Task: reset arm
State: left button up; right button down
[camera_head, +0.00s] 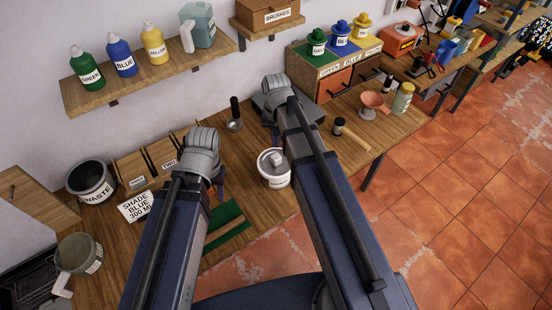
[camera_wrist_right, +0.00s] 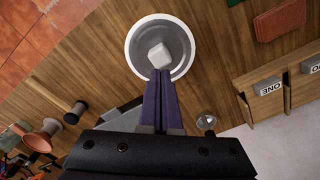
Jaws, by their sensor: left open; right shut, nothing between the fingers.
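A green mat (camera_head: 233,213) lies in front of the tin. A waste bin (camera_head: 91,183), a shade sign (camera_head: 136,206), wooden boxes (camera_head: 163,155) and a grey pot (camera_head: 78,254) stand left. A funnel (camera_head: 373,104) and jar (camera_head: 402,98) stand right. A bottle shelf (camera_head: 165,75) hangs behind.

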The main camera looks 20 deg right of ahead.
jog(key=shift+r, duration=0.35)
jog(key=shift+f, duration=0.1)
jog(key=s+a+f+n+b, duration=0.2)
jog(key=s+a+n, duration=0.1)
jog(key=s+a, duration=0.2)
jog(key=s+a+f+n+h+b, duration=0.1)
jog(key=s+a+n, duration=0.3)
jog(key=s, duration=0.5)
jog(key=shift+s+a+f+b, duration=0.2)
jog(key=shift+a+f+b, duration=0.55)
jog(key=shift+f+b, duration=0.1)
jog(key=c, duration=1.6)
grip_release()
